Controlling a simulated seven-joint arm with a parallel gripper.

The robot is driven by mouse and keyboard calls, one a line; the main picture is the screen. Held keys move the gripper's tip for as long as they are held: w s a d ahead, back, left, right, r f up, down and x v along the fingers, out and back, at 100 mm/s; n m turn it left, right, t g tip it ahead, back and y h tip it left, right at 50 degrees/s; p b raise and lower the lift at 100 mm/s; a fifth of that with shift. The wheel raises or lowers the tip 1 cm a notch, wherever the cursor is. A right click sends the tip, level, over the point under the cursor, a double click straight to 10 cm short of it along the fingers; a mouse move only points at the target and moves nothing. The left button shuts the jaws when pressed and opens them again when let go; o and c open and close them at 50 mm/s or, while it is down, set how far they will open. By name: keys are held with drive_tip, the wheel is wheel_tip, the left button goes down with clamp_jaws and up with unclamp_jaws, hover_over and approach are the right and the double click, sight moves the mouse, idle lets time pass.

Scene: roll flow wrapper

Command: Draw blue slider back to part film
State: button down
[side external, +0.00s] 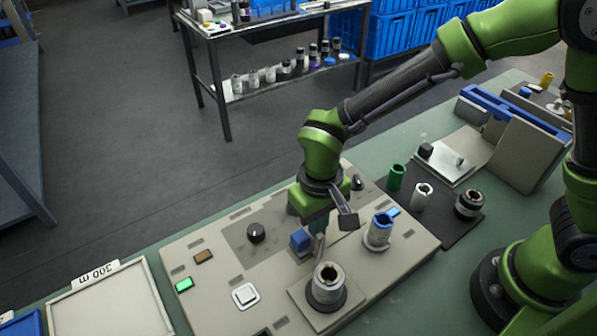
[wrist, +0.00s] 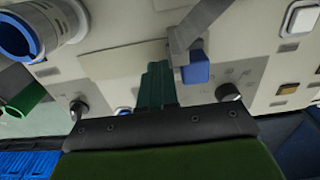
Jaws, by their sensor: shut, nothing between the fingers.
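The blue slider (side external: 300,240) is a small block standing on the beige panel (side external: 215,262) of the machine. In the wrist view the blue slider (wrist: 197,68) sits just right of my fingers, beside a grey strip (wrist: 188,32) that partly covers it. My gripper (side external: 319,248) points down at the panel, right beside the slider in the side view. Its fingers are closed together with nothing between them, and they show in the wrist view (wrist: 155,82). Whether they touch the slider, I cannot tell.
A silver roll (side external: 326,285) stands close in front of my gripper, and a blue-topped roll (side external: 380,232) stands to its right. Black knobs (side external: 256,232) and a lit green button (side external: 184,284) are on the panel. Spools stand on a dark mat (side external: 440,222) at right.

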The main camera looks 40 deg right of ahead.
drive_tip(key=shift+d+r, duration=0.1)
drive_tip(key=shift+d, duration=0.1)
wheel_tip(320, 180, up, 8)
idle(0.7)
drive_tip(key=s+d+r+m+t, duration=0.1)
drive_tip(key=s+d+r+t, duration=0.1)
drive_tip(key=d, duration=0.4)
drive_tip(key=s+d+r+m+t+y, duration=0.1)
drive_tip(key=s+d+r+t, duration=0.1)
drive_tip(key=d+r, duration=0.3)
drive_tip(key=s+d+r+m+t+y, duration=0.1)
drive_tip(key=s+d+r+m+t, duration=0.1)
drive_tip(key=d, duration=0.6)
drive_tip(key=shift+s+d+r+t, duration=0.35)
drive_tip(key=shift+s+r+t, duration=0.25)
drive_tip(key=shift+r, duration=0.35)
